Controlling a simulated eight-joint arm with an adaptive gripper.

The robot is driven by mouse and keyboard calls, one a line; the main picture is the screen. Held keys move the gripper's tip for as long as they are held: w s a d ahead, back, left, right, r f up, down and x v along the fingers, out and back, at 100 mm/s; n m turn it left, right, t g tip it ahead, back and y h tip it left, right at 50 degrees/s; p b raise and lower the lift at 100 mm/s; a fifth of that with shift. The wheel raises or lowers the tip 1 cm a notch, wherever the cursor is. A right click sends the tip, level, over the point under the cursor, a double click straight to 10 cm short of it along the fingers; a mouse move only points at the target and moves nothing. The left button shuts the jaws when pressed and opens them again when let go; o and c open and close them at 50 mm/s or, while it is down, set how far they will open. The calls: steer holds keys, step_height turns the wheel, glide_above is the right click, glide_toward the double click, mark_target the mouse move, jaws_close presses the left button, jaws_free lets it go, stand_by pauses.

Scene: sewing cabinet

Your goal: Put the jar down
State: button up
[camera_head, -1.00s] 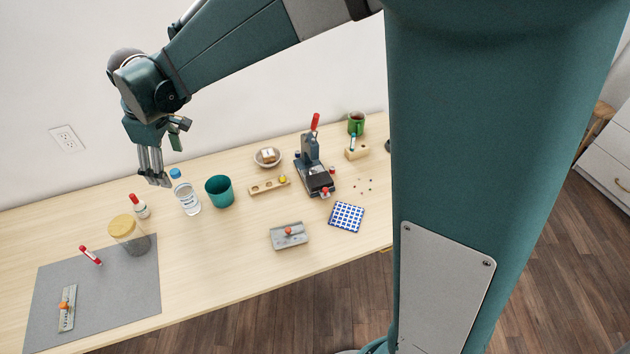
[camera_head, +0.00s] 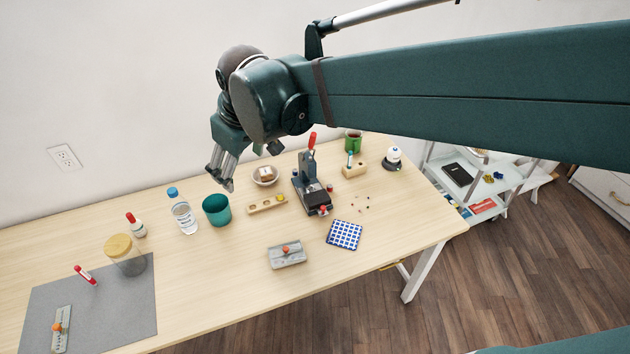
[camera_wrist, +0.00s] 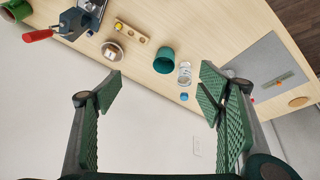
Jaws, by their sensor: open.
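A clear jar (camera_head: 130,264) with a wooden lid (camera_head: 118,245) stands upright on the table, at the top right corner of the grey mat (camera_head: 97,315). My gripper (camera_head: 221,178) is open and empty, raised above the back of the table near the teal cup (camera_head: 216,210). In the wrist view its two spread fingers (camera_wrist: 158,90) have nothing between them but wall and table. The jar is well to the left of my gripper in the head view and apart from it.
A water bottle (camera_head: 182,213) and a red-capped bottle (camera_head: 136,225) stand between cup and jar. A red tube (camera_head: 85,275) and a metal tool (camera_head: 61,329) lie on the mat. The press (camera_head: 312,180) stands at the right.

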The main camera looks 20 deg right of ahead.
steer(key=s+d+f+m+t, duration=0.1)
steer(key=s+d+m, duration=0.2)
steer(key=s+d, duration=0.4)
steer(key=s+d+f+m+t+h, duration=0.1)
steer(key=s+d+m+t, duration=0.1)
steer(key=s+d, duration=0.6)
steer(key=shift+s+d+f+m, duration=0.25)
steer(key=shift+s+f+m, duration=0.1)
steer(key=shift+s+m, duration=0.5)
